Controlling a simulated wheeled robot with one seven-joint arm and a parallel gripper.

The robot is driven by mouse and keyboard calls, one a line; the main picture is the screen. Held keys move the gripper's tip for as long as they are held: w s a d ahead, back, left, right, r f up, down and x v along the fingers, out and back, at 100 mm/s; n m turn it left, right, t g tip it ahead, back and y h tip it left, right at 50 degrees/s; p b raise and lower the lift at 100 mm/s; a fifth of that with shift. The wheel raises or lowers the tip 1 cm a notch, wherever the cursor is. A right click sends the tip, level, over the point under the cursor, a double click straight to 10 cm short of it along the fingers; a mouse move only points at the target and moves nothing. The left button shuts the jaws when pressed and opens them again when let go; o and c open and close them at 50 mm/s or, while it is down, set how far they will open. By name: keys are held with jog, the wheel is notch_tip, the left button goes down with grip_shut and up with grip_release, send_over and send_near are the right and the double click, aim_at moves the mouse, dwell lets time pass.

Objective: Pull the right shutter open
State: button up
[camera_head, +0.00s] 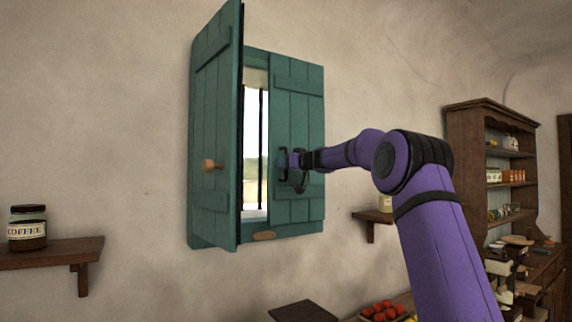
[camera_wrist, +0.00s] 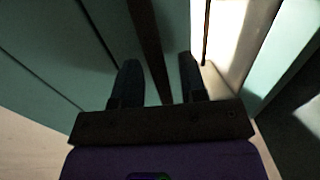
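The right shutter (camera_head: 298,105) is teal planked wood and stands nearly flat across the right half of the window. My gripper (camera_head: 284,166) is at its inner edge, about mid-height, and covers any knob there. The left shutter (camera_head: 212,120) is swung out from the wall, with a round wooden knob (camera_head: 208,165) on its face. In the wrist view my gripper's two fingers (camera_wrist: 158,75) are apart. A dark strip (camera_wrist: 147,45) shows between them, with teal boards to its left. No held thing shows; whether the fingers touch the shutter cannot be told.
Bright daylight shows through the gap (camera_head: 255,150) between the shutters. A coffee jar (camera_head: 27,228) stands on a wall shelf (camera_head: 75,250) at left. At right are a small shelf (camera_head: 372,216), a crate of red fruit (camera_head: 383,311) and a wooden dresser (camera_head: 470,150).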

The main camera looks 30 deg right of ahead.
jog(key=shift+w, duration=0.15)
grip_shut()
